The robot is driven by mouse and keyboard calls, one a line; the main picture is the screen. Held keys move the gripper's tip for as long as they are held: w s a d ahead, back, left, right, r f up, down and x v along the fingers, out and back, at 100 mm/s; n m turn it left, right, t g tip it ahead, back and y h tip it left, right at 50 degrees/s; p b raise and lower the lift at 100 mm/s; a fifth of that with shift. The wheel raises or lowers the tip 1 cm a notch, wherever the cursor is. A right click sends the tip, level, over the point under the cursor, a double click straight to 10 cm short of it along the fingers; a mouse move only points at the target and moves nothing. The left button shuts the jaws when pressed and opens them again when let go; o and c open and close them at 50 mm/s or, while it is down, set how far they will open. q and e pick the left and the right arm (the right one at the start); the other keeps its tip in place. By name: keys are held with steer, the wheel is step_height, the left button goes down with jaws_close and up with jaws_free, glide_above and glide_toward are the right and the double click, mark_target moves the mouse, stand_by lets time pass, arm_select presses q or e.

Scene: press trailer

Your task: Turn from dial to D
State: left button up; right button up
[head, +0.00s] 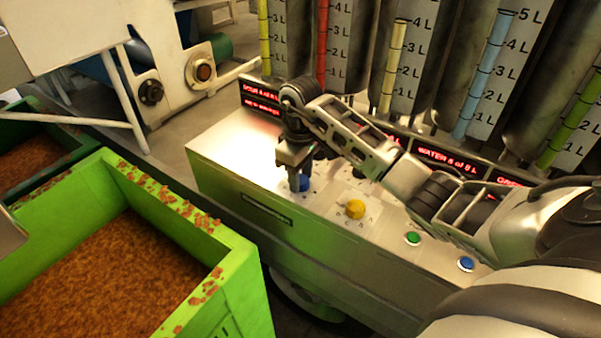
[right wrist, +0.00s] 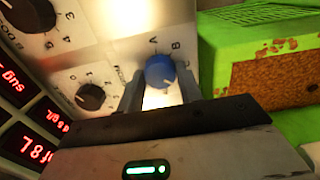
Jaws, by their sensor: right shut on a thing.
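A blue dial (right wrist: 160,73) sits on the pale control panel (head: 235,150), with the letters A and B and part of another beside it in the right wrist view. A word is printed by it, too small to read. My right gripper (right wrist: 160,90) is shut on this dial, one finger on each side. In the head view my right gripper (head: 297,165) reaches down from above and hides most of the blue dial (head: 304,182). I cannot tell which letter the dial points to. A yellow dial (head: 355,209) with letters around it stands to the right. My left gripper is out of view.
Black numbered knobs (right wrist: 90,96) lie beside the blue dial. A green button (head: 412,238) and a blue button (head: 466,263) are at the right of the panel. Measuring tubes stand behind red displays (head: 447,160). A green bin (head: 235,262) with brown contents stands front left.

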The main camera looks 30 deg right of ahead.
steer(key=shift+r, duration=0.1)
stand_by(0.4)
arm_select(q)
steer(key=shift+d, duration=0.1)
arm_select(e)
steer(key=o, duration=1)
